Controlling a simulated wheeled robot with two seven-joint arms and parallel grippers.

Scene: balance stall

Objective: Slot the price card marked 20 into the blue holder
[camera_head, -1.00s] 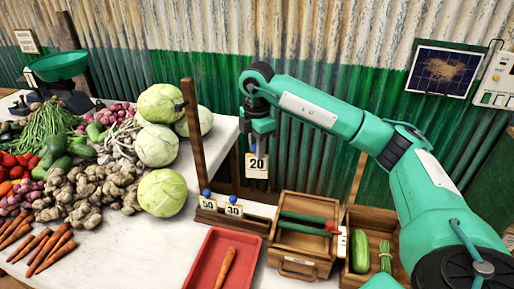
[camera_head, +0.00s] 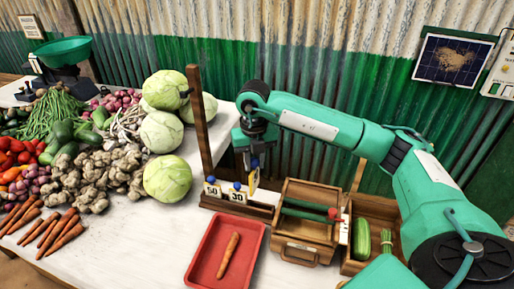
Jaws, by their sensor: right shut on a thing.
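My right gripper (camera_head: 256,150) is shut on the price card (camera_head: 254,181), which hangs below it. The card is now nearly edge-on and its number cannot be read; 20 showed on it earlier. A blue spot shows at the jaws. The card is close above or at the right part of a wooden rack (camera_head: 262,212); I cannot tell whether it touches. In the rack, left of it, stand cards marked 50 (camera_head: 211,191) and 30 (camera_head: 237,196), each with a blue knob on top. No holder that is blue all over shows clearly. My left gripper is not in view.
A wooden post (camera_head: 199,120) rises just left of my right gripper. A red tray (camera_head: 204,276) with a carrot lies in front of the rack. A wooden box (camera_head: 296,250) and a crate with green vegetables (camera_head: 361,240) stand to the right. Cabbages (camera_head: 167,178) lie to the left.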

